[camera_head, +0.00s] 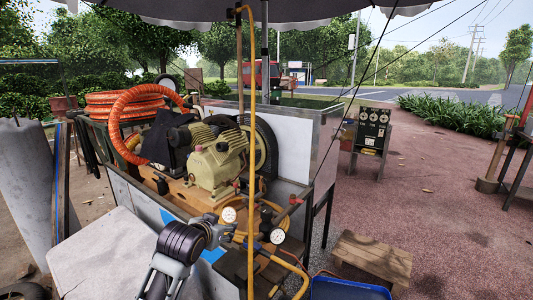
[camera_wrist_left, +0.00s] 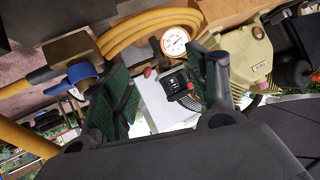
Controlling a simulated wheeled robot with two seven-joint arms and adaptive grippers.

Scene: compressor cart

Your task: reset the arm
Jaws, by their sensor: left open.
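My left arm comes in from the bottom of the head view. Its gripper (camera_head: 222,232) is in front of the compressor cart (camera_head: 190,226), near the gauges and yellow hose. In the left wrist view the gripper (camera_wrist_left: 162,88) is open, with its two dark green finger pads apart. Nothing is held between them. A white panel (camera_wrist_left: 160,112) and a small black device (camera_wrist_left: 179,84) show behind the gap. My right gripper is in neither view.
The beige compressor (camera_head: 215,163) sits on the cart beside a coiled orange hose (camera_head: 130,103). A yellow hose (camera_head: 251,100) hangs close to my gripper. A round gauge (camera_head: 278,236), wooden crate (camera_head: 372,258) and blue tray (camera_head: 345,290) are right. Open pavement lies beyond.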

